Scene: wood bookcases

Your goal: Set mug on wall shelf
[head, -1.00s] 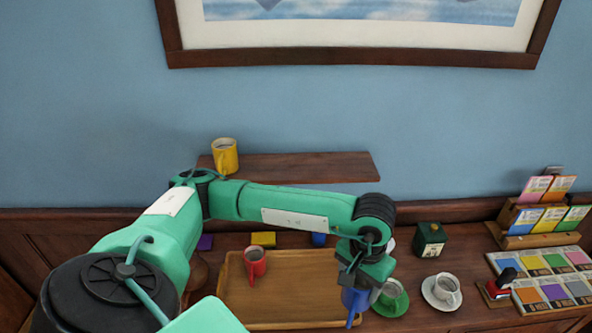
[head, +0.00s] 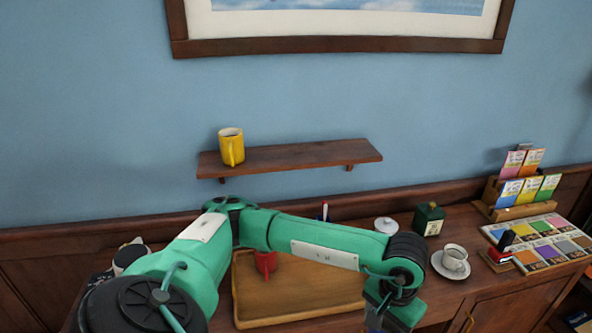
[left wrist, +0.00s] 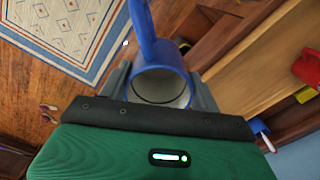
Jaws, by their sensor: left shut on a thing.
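The wall shelf (head: 300,156) is a dark wood board on the blue wall. A yellow mug (head: 231,147) stands upright near its left end, and the rest of its top is bare. My left gripper (left wrist: 160,88) is shut on a blue mug (left wrist: 160,72), whose open mouth and handle show between the fingers in the left wrist view. In the head view this gripper is at the bottom edge, right of the tray and below the shelf, and the mug is mostly hidden. My right gripper is in neither view.
A wooden tray (head: 300,291) holds a red mug (head: 266,262), partly hidden by my left arm. A white cup on a saucer (head: 452,261), a dark green box (head: 428,218) and a packet rack (head: 516,188) stand to the right. A picture frame (head: 340,46) hangs above the shelf.

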